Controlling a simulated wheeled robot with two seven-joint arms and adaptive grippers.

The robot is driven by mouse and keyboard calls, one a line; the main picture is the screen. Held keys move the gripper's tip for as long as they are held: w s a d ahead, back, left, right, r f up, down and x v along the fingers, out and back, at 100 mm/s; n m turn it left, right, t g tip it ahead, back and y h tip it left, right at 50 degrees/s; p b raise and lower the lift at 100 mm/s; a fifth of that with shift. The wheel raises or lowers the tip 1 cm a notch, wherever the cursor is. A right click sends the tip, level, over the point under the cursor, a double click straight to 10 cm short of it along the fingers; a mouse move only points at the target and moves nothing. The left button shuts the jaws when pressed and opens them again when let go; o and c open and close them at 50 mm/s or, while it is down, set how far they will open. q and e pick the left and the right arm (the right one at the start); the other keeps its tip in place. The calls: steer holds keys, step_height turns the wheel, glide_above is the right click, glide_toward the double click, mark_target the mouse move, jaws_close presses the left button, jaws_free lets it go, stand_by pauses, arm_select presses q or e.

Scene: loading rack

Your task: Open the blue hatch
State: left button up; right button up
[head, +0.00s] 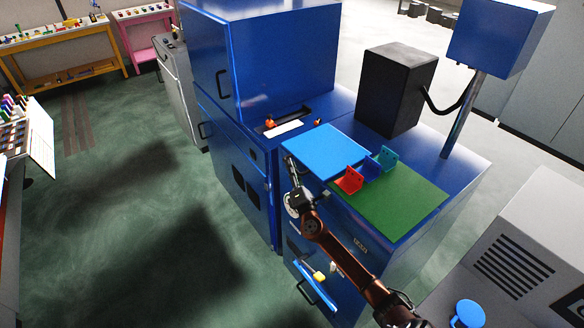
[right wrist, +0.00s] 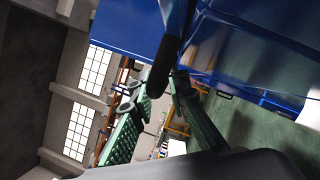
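The large blue cabinet (head: 262,55) has an upper blue door with a dark handle (head: 222,83) on its left face. It looks closed in the head view; I cannot tell for sure that it is the hatch. My right gripper (head: 290,162) is at the left edge of a light-blue panel (head: 325,150), apart from that handle. In the right wrist view its green fingers (right wrist: 160,88) are spread. A dark rounded bar (right wrist: 165,65) below a blue part shows between or just beyond the fingertips; contact cannot be told. My left gripper is out of view.
A green mat (head: 392,205) and small red (head: 349,180) and teal (head: 386,157) holders lie on the blue counter. A black box (head: 397,88) stands behind. A grey vented machine (head: 520,255) is at right. Floor at left is clear.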

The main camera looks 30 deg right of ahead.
jaws_close()
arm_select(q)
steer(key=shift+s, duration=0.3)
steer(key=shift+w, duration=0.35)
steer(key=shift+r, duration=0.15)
arm_select(e)
steer(key=shift+r, duration=0.15)
